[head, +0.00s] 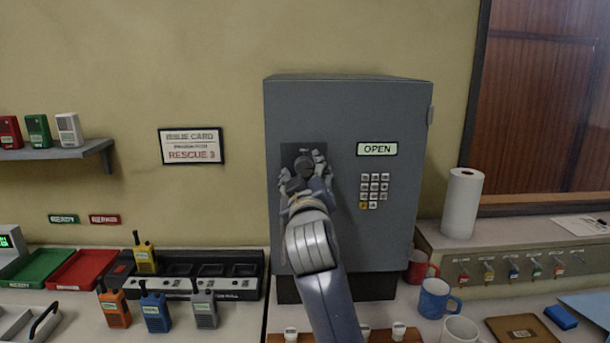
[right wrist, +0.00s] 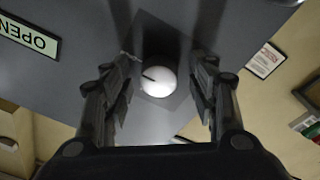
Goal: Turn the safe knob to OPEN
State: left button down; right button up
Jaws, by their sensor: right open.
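The grey safe (head: 348,105) stands on the counter with its door closed. Its display (head: 377,149) reads OPEN and also shows at the left of the right wrist view (right wrist: 29,38). The safe knob (right wrist: 158,78) is round and pale with a dark pointer line, on a dark square plate. My right gripper (head: 304,165) is in front of the plate and hides most of the knob in the head view. In the right wrist view its open fingers (right wrist: 160,88) are on either side of the knob, with gaps visible. My left gripper is not in view.
A keypad (head: 374,190) is right of the knob. Mugs (head: 437,298) and a paper roll (head: 462,203) stand right of the safe. Several radios (head: 155,311) and a charger rack (head: 215,282) are to the left. A shelf (head: 60,152) is on the left wall.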

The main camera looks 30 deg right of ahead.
jog(key=v, duration=1.2)
jog(key=shift+f, duration=0.1)
